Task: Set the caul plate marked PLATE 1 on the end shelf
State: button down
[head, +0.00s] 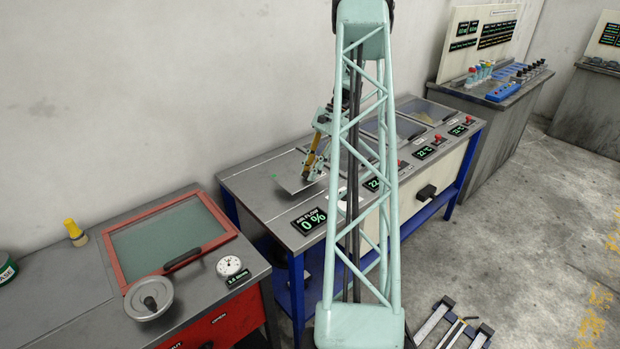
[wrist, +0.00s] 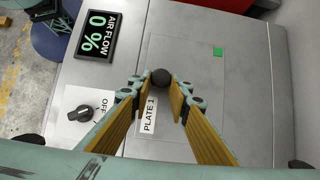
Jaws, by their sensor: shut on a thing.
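The caul plate marked PLATE 1 (wrist: 200,125) is a thin grey sheet with a white label, a green square near one corner and a black ball knob (wrist: 161,77). My gripper (wrist: 160,88) is shut on that knob, with a yellow-padded finger on each side. In the head view the plate (head: 289,182) is at the near left part of the grey bench top, under my gripper (head: 309,176). I cannot tell whether the plate touches the bench top or hangs just above it. I cannot pick out the end shelf for sure.
An AIR FLOW 0 % display (head: 309,221) and a dial (wrist: 78,114) are beside the plate. Glass-lidded bays (head: 410,128) line the bench farther right. A red-framed lid (head: 170,240) is on the left bench. My column hides part of the bench front.

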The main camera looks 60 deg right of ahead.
jog(key=shift+w+d, duration=0.35)
jog(key=shift+d, duration=0.4)
jog(key=shift+w+d, duration=0.1)
jog(key=shift+d, duration=0.15)
jog(key=shift+f+b, duration=0.65)
jog(key=shift+f, duration=1.15)
jog(key=shift+f, duration=0.15)
jog(key=c, duration=2.4)
grip_release()
jog(key=shift+p+v, duration=1.35)
jog(key=shift+v, duration=4.8)
